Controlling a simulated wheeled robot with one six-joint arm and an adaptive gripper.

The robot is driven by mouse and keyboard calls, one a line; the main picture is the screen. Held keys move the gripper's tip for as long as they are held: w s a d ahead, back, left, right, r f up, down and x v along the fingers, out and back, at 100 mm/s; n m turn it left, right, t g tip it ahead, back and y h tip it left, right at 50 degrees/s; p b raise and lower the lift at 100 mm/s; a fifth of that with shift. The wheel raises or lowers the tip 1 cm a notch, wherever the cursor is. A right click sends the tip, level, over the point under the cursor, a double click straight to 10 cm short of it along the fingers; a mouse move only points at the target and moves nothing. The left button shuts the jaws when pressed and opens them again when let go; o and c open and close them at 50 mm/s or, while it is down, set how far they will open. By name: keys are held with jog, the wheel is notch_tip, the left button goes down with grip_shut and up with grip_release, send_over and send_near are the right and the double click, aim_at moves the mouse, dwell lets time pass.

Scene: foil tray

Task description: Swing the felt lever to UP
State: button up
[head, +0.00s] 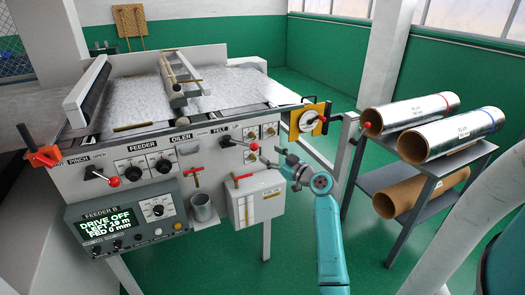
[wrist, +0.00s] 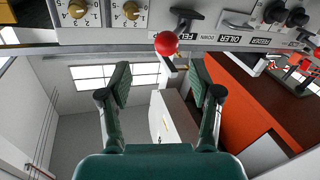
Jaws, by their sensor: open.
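The felt lever (head: 240,143) is on the front panel under the FELT label, with a dark arm and a red ball knob. In the head view it points right and slightly down. In the wrist view its red ball (wrist: 166,43) shows just beyond the gap between my fingertips, with the FELT and DOWN labels beside it. My gripper (wrist: 160,78) is open and empty. In the head view my gripper (head: 276,161) is just right of the knob, its fingers toward the panel. Whether the fingers touch the ball cannot be told.
Another red-knobbed lever (head: 101,177) is at the panel's left. Below the felt lever are a white box (head: 256,203) and a metal cup (head: 202,208). A yellow plate with a dial (head: 309,121) is at the machine's right corner. A rack with foil rolls (head: 412,112) stands right.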

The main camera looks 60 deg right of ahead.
jog(key=shift+v, duration=1.6)
jog(key=a+f+m+g, duration=0.2)
jog(key=a+f+m, duration=0.1)
jog(key=a+f, duration=1.3)
jog(key=s+a+f+g, duration=0.1)
jog(key=s+a+f, duration=0.2)
jog(key=s+a, duration=0.3)
jog(key=s+a+f, duration=0.2)
jog(key=s+a, duration=0.1)
jog(key=a, duration=0.6)
jog(key=s+a, duration=1)
jog(key=s, duration=0.2)
jog(key=s+a+r+n+y, duration=0.1)
jog(key=s+a+r+y, duration=0.1)
jog(key=s, duration=0.5)
jog(key=s+a+r+n+y, duration=0.2)
jog(key=s+a+r, duration=0.3)
jog(key=s+r, duration=0.2)
jog(key=shift+a+r+n, duration=0.25)
jog(key=shift+n, duration=0.05)
